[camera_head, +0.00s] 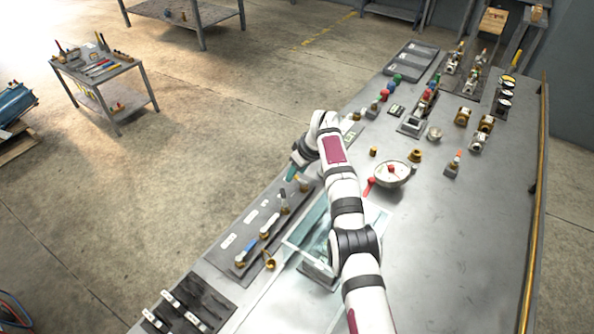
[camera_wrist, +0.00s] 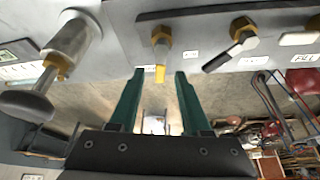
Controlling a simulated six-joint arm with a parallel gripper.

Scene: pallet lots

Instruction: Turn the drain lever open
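In the wrist view, my gripper (camera_wrist: 159,80) has two green fingers spread apart with nothing clamped. A short lever with a yellow tip (camera_wrist: 160,72) on a brass valve body (camera_wrist: 161,38) points toward the gap between the fingertips. I cannot tell whether they touch it, and its label is too small to read, so I cannot confirm it is the drain lever. A black-handled lever (camera_wrist: 230,52) sits to its right, near a FILL label (camera_wrist: 306,58). In the head view, my gripper (camera_head: 291,174) is at the far end of the dark lever panel (camera_head: 224,266), its fingers partly hidden.
A large valve with a grey handle (camera_wrist: 27,105) stands close at left in the wrist view.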

